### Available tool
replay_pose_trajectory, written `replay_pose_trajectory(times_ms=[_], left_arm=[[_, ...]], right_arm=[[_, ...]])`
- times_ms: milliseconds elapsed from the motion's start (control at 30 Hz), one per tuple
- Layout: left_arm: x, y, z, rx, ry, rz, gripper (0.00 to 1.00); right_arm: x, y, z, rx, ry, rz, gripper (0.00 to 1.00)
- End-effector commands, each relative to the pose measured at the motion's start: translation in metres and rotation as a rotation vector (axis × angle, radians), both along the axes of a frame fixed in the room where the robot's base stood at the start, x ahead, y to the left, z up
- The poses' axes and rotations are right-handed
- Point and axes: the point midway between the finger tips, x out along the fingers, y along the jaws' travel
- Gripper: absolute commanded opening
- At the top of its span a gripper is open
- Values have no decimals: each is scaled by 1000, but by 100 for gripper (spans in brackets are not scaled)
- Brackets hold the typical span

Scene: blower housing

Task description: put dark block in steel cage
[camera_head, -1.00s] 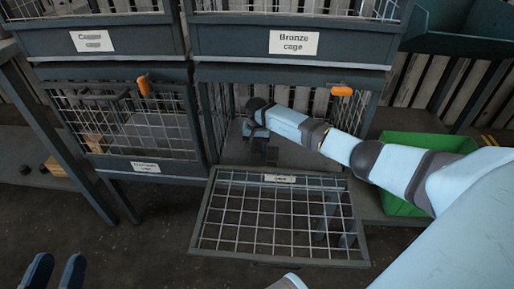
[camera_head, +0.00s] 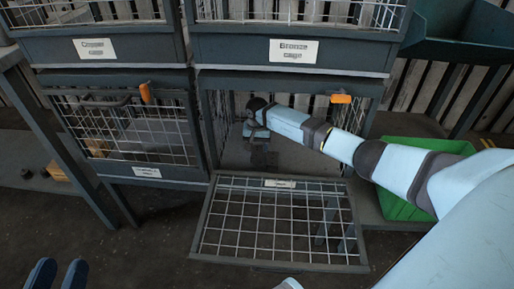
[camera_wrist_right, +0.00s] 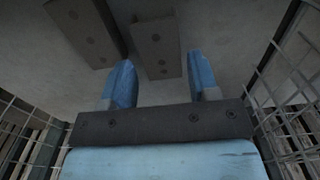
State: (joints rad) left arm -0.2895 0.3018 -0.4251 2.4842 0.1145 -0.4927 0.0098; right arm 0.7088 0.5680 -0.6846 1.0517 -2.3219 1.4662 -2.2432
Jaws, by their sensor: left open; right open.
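The lower right cage (camera_head: 208,225) has its mesh door folded down in front; the door's label is too small to read. My right arm reaches through the opening, and my right gripper (camera_head: 262,150) is inside. In the right wrist view its two blue fingers (camera_wrist_right: 160,62) are spread apart. A dark block (camera_wrist_right: 156,42) with round holes lies on the cage floor just ahead of and between the fingertips, and they do not clearly grip it. A second dark block (camera_wrist_right: 84,30) lies to its left. My left gripper (camera_head: 59,277) is open and empty at the lower left.
A closed cage (camera_head: 125,130) stands to the left, with more cages above, one labelled "Bronze cage" (camera_head: 293,51). Orange latches (camera_head: 341,98) sit on the frames. A green bin (camera_head: 405,208) is at the right. Mesh walls flank my right gripper closely. Floor in front is clear.

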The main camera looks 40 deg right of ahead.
Motion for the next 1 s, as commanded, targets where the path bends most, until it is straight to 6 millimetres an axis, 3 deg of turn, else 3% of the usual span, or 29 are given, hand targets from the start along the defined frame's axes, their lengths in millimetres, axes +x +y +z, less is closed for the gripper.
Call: replay_pose_trajectory(times_ms=[100, 300, 600, 867, 967, 1000], left_arm=[[-6, -3, 2, -32, 67, 0, 43], [-14, -8, -6, -80, 155, -2, 43], [-15, -9, -15, -89, 182, 1, 43], [-13, -7, -7, -80, 155, -3, 43], [-13, -6, 2, -92, 146, 3, 43], [-12, -4, 9, -100, 139, 7, 43]], right_arm=[[1, -1, 28, -1, -3, 0, 55], [0, 0, 52, 0, 0, 0, 55], [0, 1, 53, 1, 0, 0, 55], [-1, 2, 53, 7, -2, -1, 55], [-6, 20, 54, 67, -21, -10, 55], [-11, 34, 54, 120, -37, -21, 55]])
